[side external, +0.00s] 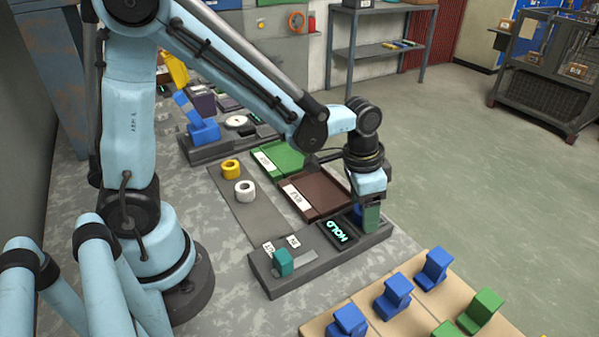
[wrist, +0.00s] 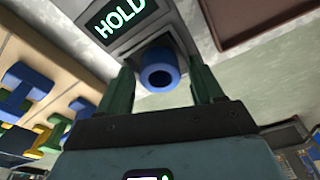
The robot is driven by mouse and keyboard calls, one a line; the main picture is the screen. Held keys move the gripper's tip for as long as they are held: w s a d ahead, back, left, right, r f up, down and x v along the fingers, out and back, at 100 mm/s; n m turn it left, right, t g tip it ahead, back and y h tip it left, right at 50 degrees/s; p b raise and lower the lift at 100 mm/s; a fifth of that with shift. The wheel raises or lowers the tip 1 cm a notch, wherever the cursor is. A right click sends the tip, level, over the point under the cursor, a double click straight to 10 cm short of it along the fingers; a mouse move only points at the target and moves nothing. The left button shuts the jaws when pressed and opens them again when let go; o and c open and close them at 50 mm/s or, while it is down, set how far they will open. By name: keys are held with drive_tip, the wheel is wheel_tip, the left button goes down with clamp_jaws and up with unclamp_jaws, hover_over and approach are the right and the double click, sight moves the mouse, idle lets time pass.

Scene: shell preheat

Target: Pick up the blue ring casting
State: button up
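The blue ring casting (wrist: 158,70) shows in the wrist view with its dark hole facing the camera, just below the lit HOLD display (wrist: 120,17). My gripper (wrist: 163,82) has its two green fingers apart, one on each side of the ring, with a small gap visible on both sides. In the side external view my gripper (side external: 369,217) points down at the right end of the dark grey fixture (side external: 330,268), beside its HOLD display (side external: 338,232). A bit of blue (side external: 357,211) shows by the fingers there; the rest is hidden behind them.
A brown tray (side external: 330,207) and a green tray (side external: 290,155) lie behind the fixture. A yellow ring (side external: 230,169) and a white ring (side external: 245,190) stand left of them. A teal block (side external: 283,262) sits at the fixture's left end. Blue and green blocks stand on a tan board (side external: 405,318) in front.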

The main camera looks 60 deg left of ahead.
drive_tip(key=c, duration=1)
drive_tip(key=shift+c, duration=0.2)
drive_tip(key=shift+r, duration=0.1)
